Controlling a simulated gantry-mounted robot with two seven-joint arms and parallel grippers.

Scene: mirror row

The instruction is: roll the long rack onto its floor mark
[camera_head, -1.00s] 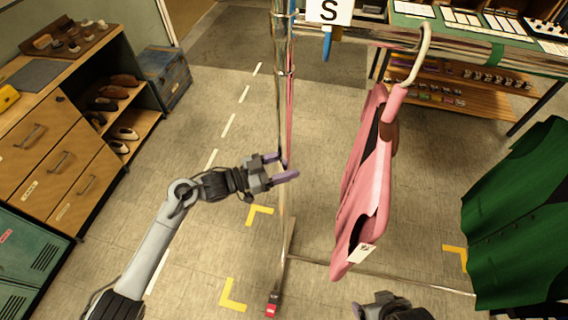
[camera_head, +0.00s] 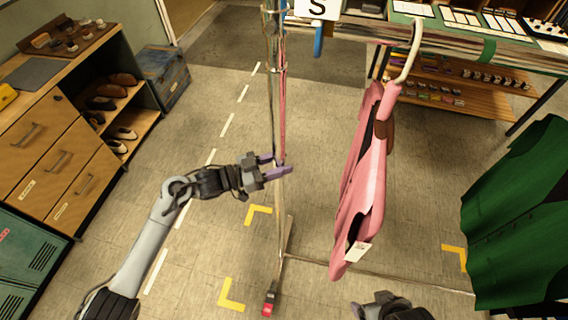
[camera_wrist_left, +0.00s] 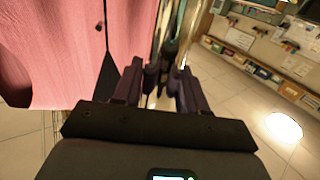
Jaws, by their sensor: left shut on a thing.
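The long rack's chrome upright post (camera_head: 275,120) stands in the middle of the head view. My left gripper (camera_head: 277,167) is shut on this post; the wrist view shows the post (camera_wrist_left: 170,40) running between the fingers. The rack's near foot (camera_head: 268,304) has a red end. A pink garment (camera_head: 361,195) and a green garment (camera_head: 520,220) hang from the rack. Yellow corner brackets mark the floor: two left of the post (camera_head: 258,214) (camera_head: 229,297), one at right (camera_head: 455,255). The foot is right of the left brackets. My right gripper (camera_head: 384,306) shows partly at the bottom edge; its fingers are unclear.
A wooden drawer cabinet (camera_head: 60,165) with shoes on shelves stands at left, a blue chest (camera_head: 165,75) behind it. A low shelf (camera_head: 460,85) is at the back right. A dashed white line (camera_head: 228,123) crosses open floor between cabinet and rack.

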